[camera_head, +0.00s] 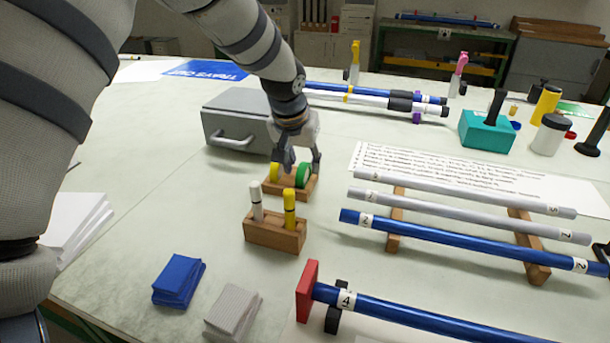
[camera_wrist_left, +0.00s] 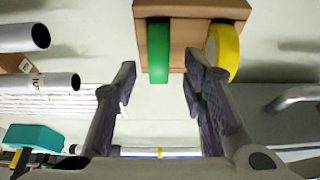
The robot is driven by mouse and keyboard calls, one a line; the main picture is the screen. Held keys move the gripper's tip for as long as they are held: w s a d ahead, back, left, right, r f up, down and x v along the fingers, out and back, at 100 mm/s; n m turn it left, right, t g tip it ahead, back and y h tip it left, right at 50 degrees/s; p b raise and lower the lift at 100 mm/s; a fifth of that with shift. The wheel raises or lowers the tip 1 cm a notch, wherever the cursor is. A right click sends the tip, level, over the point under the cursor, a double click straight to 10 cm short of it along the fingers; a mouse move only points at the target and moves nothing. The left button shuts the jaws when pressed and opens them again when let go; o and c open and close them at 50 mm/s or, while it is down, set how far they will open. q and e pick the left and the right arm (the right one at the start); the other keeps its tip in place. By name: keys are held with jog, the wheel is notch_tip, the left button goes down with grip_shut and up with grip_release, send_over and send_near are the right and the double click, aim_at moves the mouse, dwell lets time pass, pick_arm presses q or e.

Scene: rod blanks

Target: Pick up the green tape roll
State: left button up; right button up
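The green tape roll (camera_head: 303,175) stands on edge in a small wooden holder (camera_head: 270,186), beside a yellow tape roll (camera_head: 275,172). In the left wrist view the green roll (camera_wrist_left: 158,50) shows edge-on, with the yellow roll (camera_wrist_left: 226,52) to its right on the holder (camera_wrist_left: 190,8). My left gripper (camera_head: 300,163) is above the holder, pointing down. In the wrist view its fingers (camera_wrist_left: 158,85) are apart and empty, and the green roll lies ahead within the gap between them. My right gripper is not in view.
A wooden block with white and yellow markers (camera_head: 275,232) stands just in front of the holder. A grey box (camera_head: 232,120) is behind it to the left. Rods on wooden supports (camera_head: 395,230) lie to the right. Folded cloths (camera_head: 179,280) lie at the front.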

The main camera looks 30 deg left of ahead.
aim_at(304, 164)
pick_arm(q)
jog(key=shift+x, duration=0.85)
jog(key=shift+r, duration=0.2)
jog(key=shift+c, duration=0.3)
grip_shut()
notch_tip(304, 164, up, 10)
jog(key=shift+d, duration=0.1)
